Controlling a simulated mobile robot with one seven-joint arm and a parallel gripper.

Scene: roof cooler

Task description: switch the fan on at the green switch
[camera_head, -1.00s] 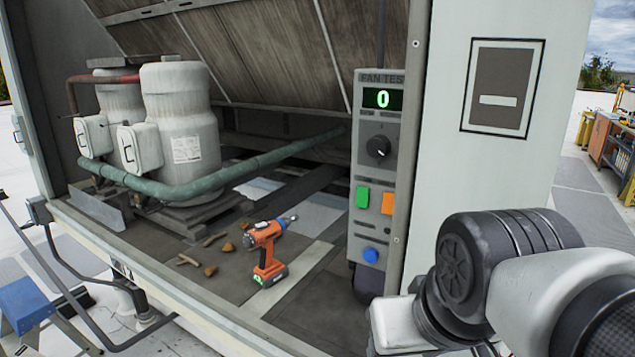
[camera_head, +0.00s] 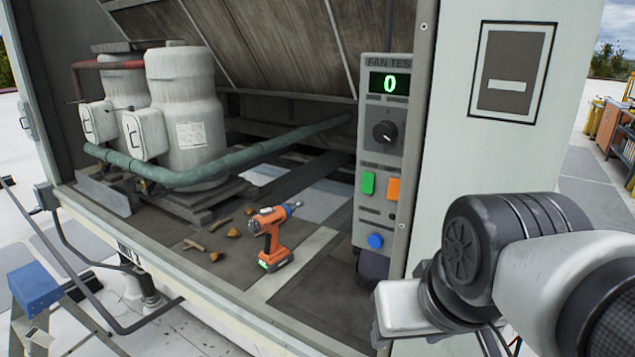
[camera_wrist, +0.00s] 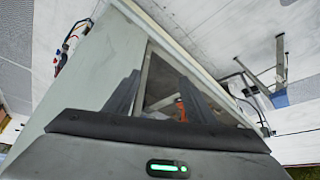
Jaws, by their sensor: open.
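The green switch (camera_head: 368,183) is on the lower part of the grey fan test panel (camera_head: 378,150), left of an orange switch (camera_head: 393,189). The panel's display (camera_head: 390,84) reads 0 in green, above a black knob (camera_head: 385,131). A blue button (camera_head: 375,241) is at the bottom. In the head view my arm is at the lower right, in front of the white cabinet side, and my fingers do not show there. In the wrist view my gripper (camera_wrist: 162,88) has two dark fingers spread apart with nothing between them. The green switch does not show in the wrist view.
An orange drill (camera_head: 270,238) stands on the cabinet floor left of the panel, with several small brown scraps near it. Two grey compressors (camera_head: 185,115) and a green pipe (camera_head: 230,163) are farther left. A blue-topped stepladder (camera_head: 35,287) stands outside at lower left.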

